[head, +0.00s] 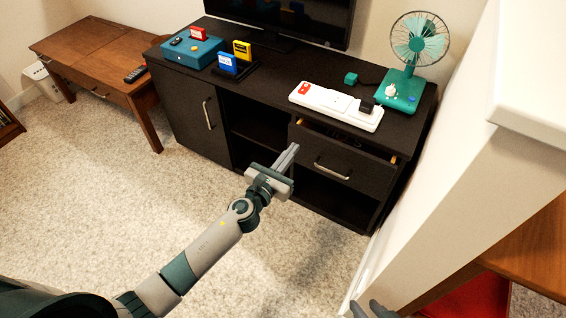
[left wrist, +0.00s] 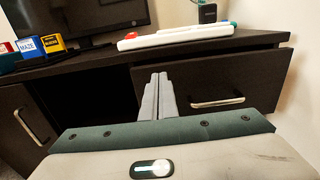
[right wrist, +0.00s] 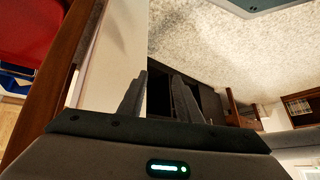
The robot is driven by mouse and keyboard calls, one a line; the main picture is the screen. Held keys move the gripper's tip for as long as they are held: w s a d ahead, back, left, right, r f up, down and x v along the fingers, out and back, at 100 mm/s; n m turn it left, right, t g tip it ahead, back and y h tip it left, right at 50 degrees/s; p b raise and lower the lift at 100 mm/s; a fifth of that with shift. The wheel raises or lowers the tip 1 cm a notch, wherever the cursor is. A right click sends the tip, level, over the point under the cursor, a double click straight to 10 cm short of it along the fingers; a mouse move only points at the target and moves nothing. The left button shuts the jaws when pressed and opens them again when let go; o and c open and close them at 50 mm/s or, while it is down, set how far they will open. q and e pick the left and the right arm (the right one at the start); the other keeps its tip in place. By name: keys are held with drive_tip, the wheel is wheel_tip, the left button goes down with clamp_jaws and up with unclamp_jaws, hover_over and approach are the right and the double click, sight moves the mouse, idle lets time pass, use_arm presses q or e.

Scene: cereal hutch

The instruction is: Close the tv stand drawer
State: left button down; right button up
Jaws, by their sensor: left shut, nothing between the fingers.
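The tv stand (head: 190,110) is black, with a door on the left, open shelves in the middle and a drawer (head: 318,172) at the upper right. The drawer stands partly pulled out, and a gap shows above its front. Its silver handle (head: 332,171) also shows in the left wrist view (left wrist: 217,103). My left gripper (head: 290,152) is shut and empty, in front of the stand and just left of the drawer front; I cannot tell if it touches. My right gripper (head: 372,310) shows at the bottom of the head view, and its fingers are apart in the right wrist view (right wrist: 158,95).
A white wall panel (head: 450,170) stands close on the right. A wooden table (head: 90,55) is at left. Carpet in front is clear.

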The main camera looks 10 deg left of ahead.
sight(305, 133)
use_arm(q)
drive_tip(key=x, duration=0.4)
drive_tip(key=shift+d, duration=0.1)
drive_tip(key=shift+x, duration=0.75)
use_arm(e)
drive_tip(key=shift+w+a+r+t, duration=0.2)
drive_tip(key=shift+a+t, duration=0.1)
drive_tip(key=shift+a, duration=0.1)
use_arm(q)
drive_tip(key=shift+b+x, duration=0.5)
drive_tip(key=shift+x, duration=0.55)
drive_tip(key=shift+w+f, duration=0.1)
drive_tip(key=shift+w, duration=0.2)
use_arm(e)
drive_tip(key=shift+w+a+r+y, duration=0.15)
drive_tip(key=shift+w+a+y, duration=0.05)
drive_tip(key=shift+w+y, duration=0.1)
use_arm(q)
drive_tip(key=shift+s, duration=0.1)
use_arm(e)
drive_tip(key=shift+s, duration=0.2)
